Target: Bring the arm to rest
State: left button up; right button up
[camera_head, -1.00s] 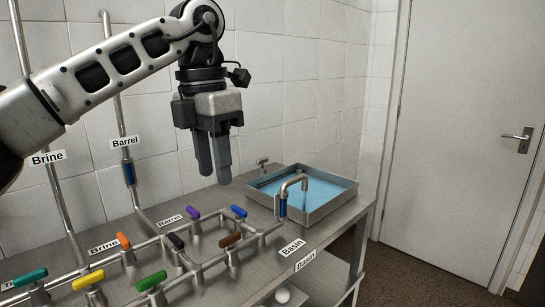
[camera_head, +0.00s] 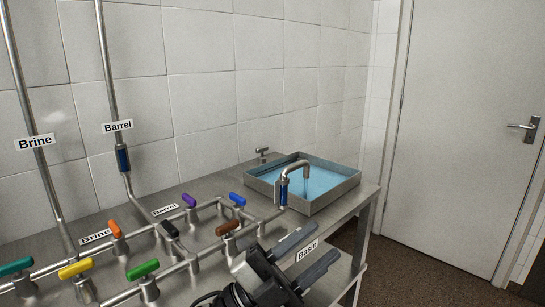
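My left gripper (camera_head: 323,243) is low at the bottom centre of the head view, in front of the steel bench. Its two dark fingers point up and to the right, with a visible gap between them. They hold nothing, and a "Basin" label (camera_head: 307,252) shows between them. The rest of the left arm is below the picture. My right gripper is not in view.
A steel bench (camera_head: 340,208) carries pipes with several coloured valve handles, such as the green one (camera_head: 142,269) and brown one (camera_head: 229,227). A basin (camera_head: 350,187) of blue water stands at its right end under a spout (camera_head: 284,183). A door (camera_head: 470,130) is at the right.

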pick_arm(q)
jog(key=w+a+f+n+t+y, duration=0.1)
jog(key=a+f+n+t+y, duration=0.6)
jog(key=f+n+t+y, duration=0.55)
jog(key=s+a+f+n+g+y, duration=0.2)
jog(key=s+a+f+n+g, duration=0.1)
jog(key=f, duration=0.4)
jog(key=s+a+f+n+g+y+b, duration=0.1)
jog(key=s+a+f+n+g+y, duration=0.2)
jog(key=s+a+f+n+g, duration=0.1)
jog(key=s+a+f+n+g+y+b, duration=0.1)
jog(key=s+a+f+n+g+y, duration=0.1)
jog(key=s+a+f+n, duration=0.3)
notch_tip(320, 180, down, 5)
jog(key=s+g, duration=0.1)
jog(key=s, duration=0.1)
jog(key=shift+s+a+r, duration=0.15)
jog(key=shift+s+a, duration=0.05)
jog(key=shift+s, duration=0.1)
